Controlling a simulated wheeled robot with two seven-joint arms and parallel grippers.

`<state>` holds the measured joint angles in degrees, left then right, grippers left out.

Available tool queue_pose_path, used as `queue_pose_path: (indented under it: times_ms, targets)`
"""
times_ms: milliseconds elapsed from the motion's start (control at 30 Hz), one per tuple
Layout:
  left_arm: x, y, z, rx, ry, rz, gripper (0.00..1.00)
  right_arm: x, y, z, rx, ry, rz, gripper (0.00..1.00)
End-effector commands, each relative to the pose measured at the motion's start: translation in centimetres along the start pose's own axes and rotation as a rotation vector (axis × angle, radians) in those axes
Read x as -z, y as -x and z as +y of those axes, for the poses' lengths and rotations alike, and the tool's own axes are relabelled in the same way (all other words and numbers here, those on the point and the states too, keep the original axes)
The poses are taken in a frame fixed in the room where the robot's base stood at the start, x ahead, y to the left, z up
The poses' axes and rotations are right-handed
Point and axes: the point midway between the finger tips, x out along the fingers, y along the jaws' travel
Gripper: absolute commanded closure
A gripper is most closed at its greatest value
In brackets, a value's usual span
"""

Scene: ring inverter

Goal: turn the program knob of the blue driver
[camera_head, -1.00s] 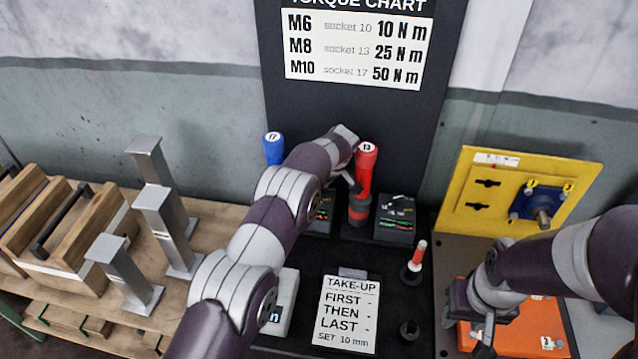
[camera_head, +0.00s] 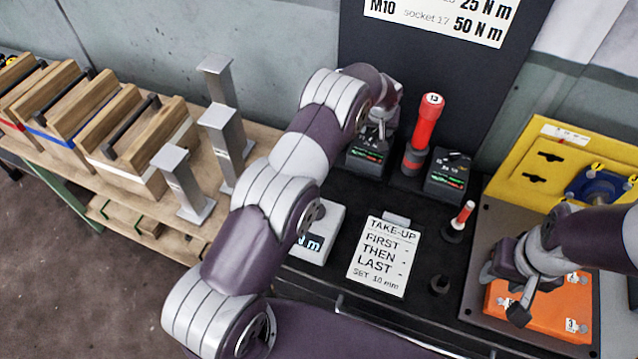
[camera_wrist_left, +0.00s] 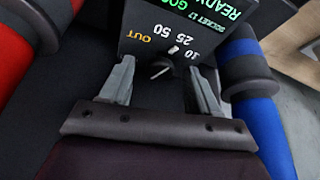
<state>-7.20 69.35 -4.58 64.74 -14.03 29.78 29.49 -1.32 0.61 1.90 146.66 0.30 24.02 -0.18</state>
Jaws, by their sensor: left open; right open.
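The blue driver's dark control box (camera_head: 366,160) stands on the black bench, below my left gripper (camera_head: 378,132). In the left wrist view, the box (camera_wrist_left: 140,28) shows a green screen and the marks 10, 25, 50 and OUT. Its small program knob (camera_wrist_left: 161,68), with a pale pointer, lies between the fingers of my open left gripper (camera_wrist_left: 163,86); contact is not clear. The blue driver (camera_wrist_left: 251,85) stands to the right there; my arm hides it in the head view. My right gripper (camera_head: 503,295) is open above the orange plate (camera_head: 550,309).
A red driver (camera_head: 427,122) and its control box (camera_head: 448,175) stand right of my left gripper. Grey posts (camera_head: 228,150) and wooden crates (camera_head: 135,145) stand left.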

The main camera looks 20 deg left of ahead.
Motion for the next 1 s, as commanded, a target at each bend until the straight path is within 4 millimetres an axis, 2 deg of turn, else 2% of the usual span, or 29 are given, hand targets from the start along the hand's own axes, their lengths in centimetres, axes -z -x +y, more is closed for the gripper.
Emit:
queue_pose_path:
  times_ms: [33,167,200,233,367,667,1000]
  targets:
    - [0.4,1.1,-0.2,-0.017,-0.041,-0.003,0.39,0.3,2.3,0.0,0.0,0.0,0.0,0.57]
    - [0.4,1.0,-0.3,-0.072,-0.172,-0.002,0.39,0.6,4.8,0.0,0.0,0.0,-0.001,0.57]
    - [0.2,0.8,-0.3,-0.075,-0.181,0.004,0.39,0.4,3.4,0.0,0.0,0.0,0.001,0.57]
    - [0.1,1.3,-0.3,-0.075,-0.181,0.004,0.39,0.3,2.8,0.0,0.0,0.0,0.001,0.57]
    - [0.0,4.2,-0.5,-0.074,-0.181,0.004,0.39,0.2,1.7,0.0,0.0,0.0,-0.002,0.57]
    - [0.1,12.2,-1.1,-0.075,-0.18,0.006,0.39,-0.1,-0.7,0.0,0.0,0.0,-0.001,0.57]
    - [-8.3,14.4,-4.7,-0.065,-0.194,-0.086,0.39,-0.5,-3.7,0.0,0.0,0.0,-0.001,0.57]
